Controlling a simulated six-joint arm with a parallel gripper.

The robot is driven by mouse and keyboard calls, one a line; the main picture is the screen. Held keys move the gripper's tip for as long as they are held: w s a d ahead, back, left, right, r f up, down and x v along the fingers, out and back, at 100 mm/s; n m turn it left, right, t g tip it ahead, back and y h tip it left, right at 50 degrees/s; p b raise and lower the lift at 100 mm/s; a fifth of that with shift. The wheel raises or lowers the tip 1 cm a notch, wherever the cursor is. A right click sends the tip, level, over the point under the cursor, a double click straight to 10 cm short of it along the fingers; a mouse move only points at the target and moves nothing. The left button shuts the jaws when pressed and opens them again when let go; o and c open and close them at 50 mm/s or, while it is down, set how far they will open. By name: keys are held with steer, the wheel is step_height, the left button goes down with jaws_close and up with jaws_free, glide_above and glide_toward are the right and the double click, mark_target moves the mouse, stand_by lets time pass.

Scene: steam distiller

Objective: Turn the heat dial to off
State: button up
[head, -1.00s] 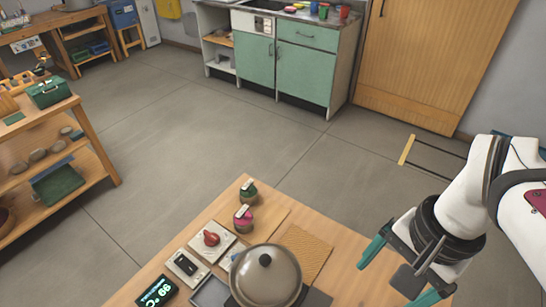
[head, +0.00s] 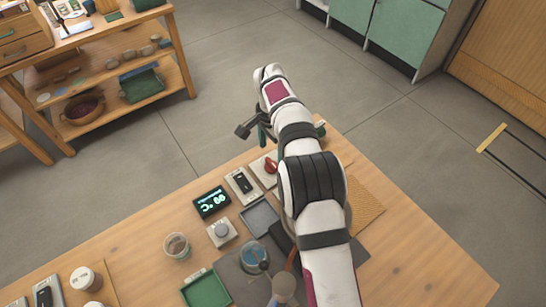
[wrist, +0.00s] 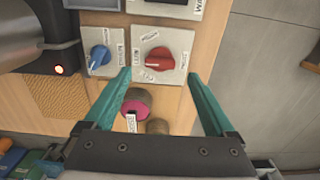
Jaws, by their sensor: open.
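A red dial (wrist: 160,58) sits on a pale square plate in the wrist view, with lettering too small to read. It also shows in the head view (head: 271,166), just left of my arm. A blue dial (wrist: 98,58) on another pale plate lies to its left in the wrist view; my arm hides it in the head view. I cannot read which of the two is the heat dial. My gripper (wrist: 157,76) is open and empty. Its teal fingertips appear on either side of the red dial's lower edge. Whether they touch the plate, I cannot tell.
A dark unit with a lit orange lamp (wrist: 58,69) is left of the blue dial. A pink-topped jar (wrist: 135,108) lies between my fingers in the picture. A switch plate (head: 243,185) and a lit display (head: 212,201) stand left of my arm. Bare floor lies beyond the table.

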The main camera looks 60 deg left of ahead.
mark_target(272, 162)
step_height(272, 162, down, 4)
steer(key=shift+f, duration=0.25)
steer(key=shift+c, duration=0.2)
steer(key=c, duration=1.3)
steer(key=shift+c, duration=0.2)
steer(key=n, duration=0.5)
steer(key=shift+r+n, duration=0.1)
steer(key=shift+n, duration=0.3)
steer(key=n, duration=0.5)
steer(key=shift+n, duration=0.7)
